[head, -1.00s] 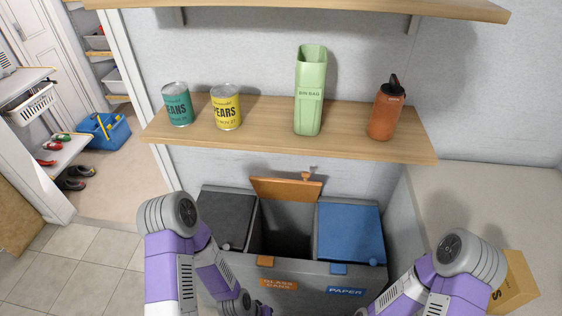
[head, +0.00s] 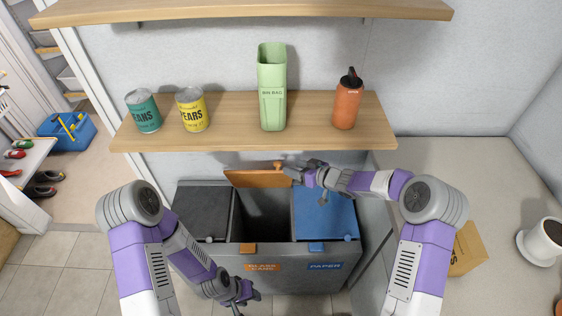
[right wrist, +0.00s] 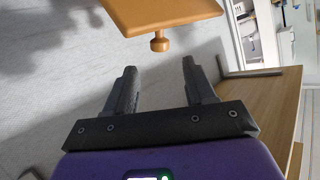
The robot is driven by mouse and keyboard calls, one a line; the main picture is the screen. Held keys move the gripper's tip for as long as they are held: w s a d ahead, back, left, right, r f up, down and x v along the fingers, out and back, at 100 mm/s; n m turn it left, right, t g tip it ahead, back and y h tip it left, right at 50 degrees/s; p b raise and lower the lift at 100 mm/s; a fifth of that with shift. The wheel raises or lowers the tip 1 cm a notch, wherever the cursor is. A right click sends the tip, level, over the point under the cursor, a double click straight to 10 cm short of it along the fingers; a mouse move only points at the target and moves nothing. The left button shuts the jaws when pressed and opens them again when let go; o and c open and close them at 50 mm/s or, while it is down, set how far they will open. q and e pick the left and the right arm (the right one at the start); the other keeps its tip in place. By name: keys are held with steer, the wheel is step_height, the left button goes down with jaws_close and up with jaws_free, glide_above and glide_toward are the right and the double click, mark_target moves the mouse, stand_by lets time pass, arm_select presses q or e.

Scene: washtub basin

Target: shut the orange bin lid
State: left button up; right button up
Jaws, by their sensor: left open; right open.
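The orange bin lid (head: 252,179) stands open and raised at the back of the middle compartment. Its small knob (head: 278,164) is at the top edge. My right gripper (head: 288,167) is open beside the lid's right end, near the knob. In the right wrist view, the lid (right wrist: 160,12) and knob (right wrist: 159,42) are just beyond the spread, empty fingers of the right gripper (right wrist: 159,68). The middle compartment (head: 265,215) is uncovered and dark inside. My left gripper (head: 243,302) is open and low in front of the bin.
A black lid (head: 203,210) and a blue lid (head: 325,213) are shut on either side. A cardboard box (head: 466,250) is at right.

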mark_target(280, 163)
steer(key=b+x, duration=0.1)
steer(key=x, duration=0.6)
steer(key=shift+w+a+f, duration=0.1)
steer(key=shift+a, duration=0.05)
jaws_close()
